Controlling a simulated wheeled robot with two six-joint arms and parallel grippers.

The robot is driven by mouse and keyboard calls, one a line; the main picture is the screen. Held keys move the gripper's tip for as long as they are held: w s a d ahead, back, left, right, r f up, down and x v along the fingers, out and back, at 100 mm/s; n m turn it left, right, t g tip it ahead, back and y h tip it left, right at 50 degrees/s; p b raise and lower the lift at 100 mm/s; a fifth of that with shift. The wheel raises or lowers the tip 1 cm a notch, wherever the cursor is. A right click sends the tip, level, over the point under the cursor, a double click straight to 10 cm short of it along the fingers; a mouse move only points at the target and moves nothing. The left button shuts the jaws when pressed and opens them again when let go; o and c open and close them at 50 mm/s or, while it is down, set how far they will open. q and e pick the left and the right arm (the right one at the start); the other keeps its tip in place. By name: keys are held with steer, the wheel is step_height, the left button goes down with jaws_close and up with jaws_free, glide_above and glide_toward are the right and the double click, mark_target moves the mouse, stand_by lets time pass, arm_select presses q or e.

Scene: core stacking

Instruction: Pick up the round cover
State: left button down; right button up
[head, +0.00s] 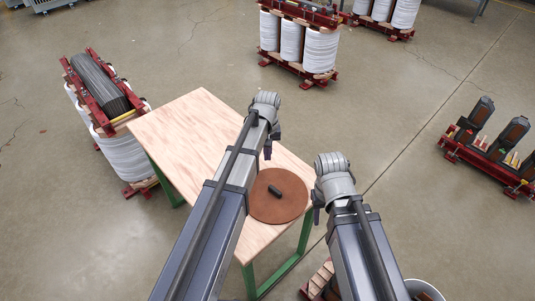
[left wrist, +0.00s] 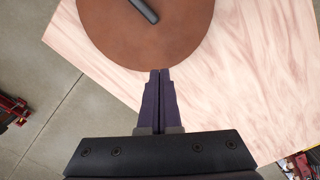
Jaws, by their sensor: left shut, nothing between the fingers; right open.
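The round cover (head: 289,203) is a flat brown disc with a dark bar-shaped handle (head: 275,191) on top. It lies on the wooden table near the table's right corner. In the left wrist view the cover (left wrist: 160,45) fills the top middle, with its handle (left wrist: 144,10) cut by the upper edge. My left gripper (head: 267,155) is above the table by the cover's far side. Its fingers (left wrist: 160,72) are shut and empty, with tips overlapping the cover's rim in the picture. My right gripper (head: 317,221) is just right of the cover, beyond the table edge; its fingers are small in view.
The table (head: 190,125) has a pale wood top and green legs; its left part is bare. A red-framed coil unit (head: 105,100) stands left of it, another (head: 298,45) behind, and a core stack (head: 490,145) at right. A white bucket (head: 425,289) is at lower right.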

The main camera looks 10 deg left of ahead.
mark_target(275, 189)
arm_select(q)
steer(key=c, duration=1.4)
jaws_free()
steer(key=shift+s, duration=0.1)
steer(key=shift+c, duration=0.2)
steer(key=o, duration=0.8)
steer(key=s+d+m, duration=0.1)
steer(key=s+m, duration=0.1)
steer(key=s+d+f+m+b, duration=0.1)
steer(key=m, duration=0.2)
steer(key=s+d+f+m+b, duration=0.1)
steer(key=s+m, duration=0.1)
steer(key=m, duration=0.1)
steer(key=shift+s+d, duration=0.15)
steer(key=shift+s, duration=0.2)
steer(key=shift+c, duration=0.2)
steer(key=shift+o, duration=0.7)
steer(key=shift+s+d+m, duration=0.15)
steer(key=shift+s+m, duration=0.1)
steer(key=shift+m, duration=0.45)
steer(key=o, duration=0.3)
steer(key=shift+s+d+m, duration=0.1)
steer(key=shift+m, duration=0.2)
steer(key=shift+o, duration=0.8)
steer(key=shift+f, duration=0.15)
steer(key=shift+o, duration=0.4)
steer(key=shift+f+b, duration=0.3)
steer(key=shift+b, duration=0.3)
steer(key=f+b, duration=0.7)
steer(key=shift+d, duration=0.25)
